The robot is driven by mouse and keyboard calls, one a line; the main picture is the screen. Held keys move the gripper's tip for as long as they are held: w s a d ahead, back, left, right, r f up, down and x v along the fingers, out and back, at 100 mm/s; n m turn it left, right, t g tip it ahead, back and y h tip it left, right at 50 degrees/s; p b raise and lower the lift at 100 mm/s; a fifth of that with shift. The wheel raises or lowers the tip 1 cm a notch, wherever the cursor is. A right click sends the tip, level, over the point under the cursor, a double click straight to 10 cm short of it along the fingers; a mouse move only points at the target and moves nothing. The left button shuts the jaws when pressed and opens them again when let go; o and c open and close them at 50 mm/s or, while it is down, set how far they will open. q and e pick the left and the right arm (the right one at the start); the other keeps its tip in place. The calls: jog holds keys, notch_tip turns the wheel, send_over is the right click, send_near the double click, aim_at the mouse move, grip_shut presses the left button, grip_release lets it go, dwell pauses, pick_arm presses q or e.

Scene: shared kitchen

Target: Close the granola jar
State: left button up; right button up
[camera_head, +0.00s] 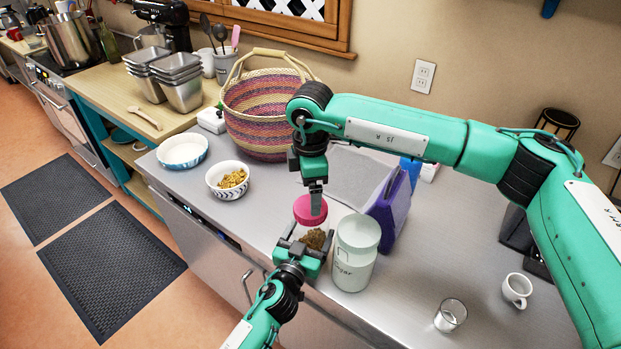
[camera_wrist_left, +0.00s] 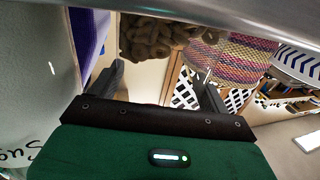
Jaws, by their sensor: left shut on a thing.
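The granola jar (camera_head: 314,239) is clear, with brown granola in it, and stands near the counter's front edge. My left gripper (camera_head: 303,250) is shut on the jar from the front. In the left wrist view the granola (camera_wrist_left: 158,38) shows at the top between the fingers. The round pink lid (camera_head: 307,212) is directly above the jar's mouth, held by my right gripper (camera_head: 316,203), which points down from above. The right fingers partly cover the lid. I cannot tell whether the lid touches the jar's rim.
A white sugar canister (camera_head: 353,270) stands close to the jar's right, with a purple holder (camera_head: 390,209) behind it. A granola bowl (camera_head: 229,181), a blue-white dish (camera_head: 182,151) and a woven basket (camera_head: 262,112) stand left. A glass (camera_head: 450,316) and mug (camera_head: 517,289) stand right.

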jog(key=n, duration=0.6)
jog(key=shift+r, duration=0.25)
jog(key=n, duration=0.5)
jog(key=shift+r, duration=0.15)
jog(key=n, duration=0.4)
jog(key=shift+r+n, duration=0.15)
jog(key=shift+n, duration=0.25)
jog(key=n, duration=0.4)
jog(key=shift+r+n, duration=0.15)
jog(key=shift+n, duration=0.15)
jog(key=n, duration=0.4)
jog(key=shift+r+n, duration=0.15)
jog(key=shift+n, duration=0.15)
jog(key=n, duration=0.4)
jog(key=shift+r+n, duration=0.2)
jog(key=shift+n, duration=0.1)
jog(key=n, duration=0.6)
jog(key=shift+r, duration=0.2)
jog(key=n, duration=0.4)
jog(key=shift+r+n, duration=0.15)
jog(key=shift+n, duration=0.25)
